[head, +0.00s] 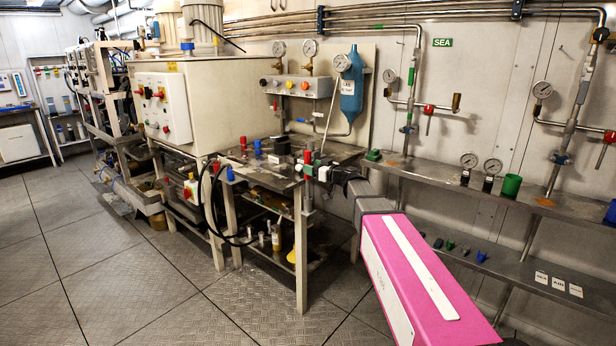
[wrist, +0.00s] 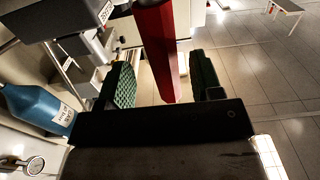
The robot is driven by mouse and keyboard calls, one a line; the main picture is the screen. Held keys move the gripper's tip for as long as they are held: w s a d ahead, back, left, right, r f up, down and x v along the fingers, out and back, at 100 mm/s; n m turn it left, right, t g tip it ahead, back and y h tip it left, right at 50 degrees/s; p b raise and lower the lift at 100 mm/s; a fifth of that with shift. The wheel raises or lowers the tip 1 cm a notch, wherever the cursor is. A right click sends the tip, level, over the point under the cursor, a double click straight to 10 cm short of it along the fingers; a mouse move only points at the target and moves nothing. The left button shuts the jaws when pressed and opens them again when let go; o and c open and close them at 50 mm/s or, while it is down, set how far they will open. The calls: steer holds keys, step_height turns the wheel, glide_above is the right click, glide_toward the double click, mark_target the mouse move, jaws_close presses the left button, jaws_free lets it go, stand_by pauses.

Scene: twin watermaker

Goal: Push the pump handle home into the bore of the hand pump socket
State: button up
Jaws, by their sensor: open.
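A red bar (wrist: 158,50), which looks like the pump handle's grip, runs between the two green-padded fingers of my gripper (wrist: 165,85) in the wrist view. Gaps show on both sides of it, so the fingers are apart and not clamped on it. In the head view my gripper (head: 322,172) is at the front right corner of the steel bench. A red upright piece (head: 308,157) stands there above a grey post (head: 307,198). I cannot make out the hand pump socket's bore, or how far the handle sits in it.
The bench (head: 262,166) also carries a black block (head: 283,147) and small blue, red and green parts. A blue bottle (head: 351,88) hangs on the wall behind, with gauges and pipes. A wall shelf (head: 480,190) runs to the right. The floor at the front left is clear.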

steer(key=x, duration=0.4)
steer(key=shift+a+f, duration=0.15)
steer(key=shift+a, duration=0.15)
jaws_close()
step_height(320, 180, up, 18)
stand_by(0.8)
